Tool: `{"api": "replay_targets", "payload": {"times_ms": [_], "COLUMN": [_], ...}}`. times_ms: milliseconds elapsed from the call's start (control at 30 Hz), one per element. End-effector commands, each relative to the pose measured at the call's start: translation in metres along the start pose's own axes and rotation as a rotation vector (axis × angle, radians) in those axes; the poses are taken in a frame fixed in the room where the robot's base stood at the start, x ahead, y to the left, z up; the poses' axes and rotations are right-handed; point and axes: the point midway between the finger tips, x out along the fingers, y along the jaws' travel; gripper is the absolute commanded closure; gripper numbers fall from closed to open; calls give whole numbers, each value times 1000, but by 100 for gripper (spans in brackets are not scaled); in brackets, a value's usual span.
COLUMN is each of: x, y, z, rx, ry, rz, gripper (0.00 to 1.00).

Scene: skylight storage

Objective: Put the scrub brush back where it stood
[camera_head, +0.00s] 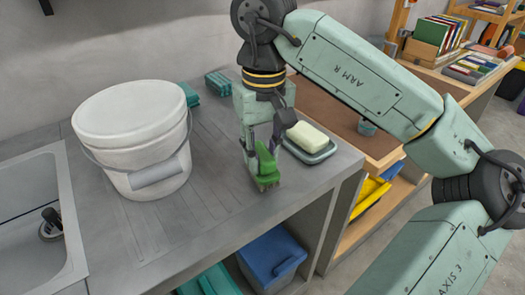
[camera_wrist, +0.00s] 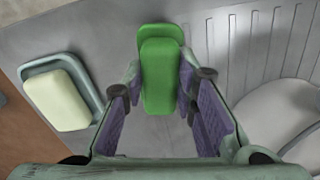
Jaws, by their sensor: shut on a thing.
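The green scrub brush (camera_head: 266,166) is on or just above the grey counter near its front edge, between the white bucket and the soap dish. It also shows in the wrist view (camera_wrist: 160,70), between the purple finger pads. My gripper (camera_head: 262,148) is above it, pointing down, shut on its upper part. In the wrist view my gripper (camera_wrist: 160,105) has a finger on each side of the brush. The bristles show at the brush's lower end in the head view. I cannot tell whether they touch the counter.
A white lidded bucket (camera_head: 133,135) stands left, beside the sink (camera_head: 35,225). A soap dish (camera_head: 309,152) with pale soap (camera_head: 307,137) sits just right of my gripper. Teal items (camera_head: 217,83) lie at the back. The counter between bucket and brush (camera_head: 205,190) is clear.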

Motion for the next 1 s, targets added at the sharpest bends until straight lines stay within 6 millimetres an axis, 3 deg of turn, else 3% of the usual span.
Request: {"api": "replay_targets", "payload": {"times_ms": [1000], "x": [12], "y": [0], "z": [0], "rx": [0], "ry": [0], "rz": [0], "gripper": [100]}}
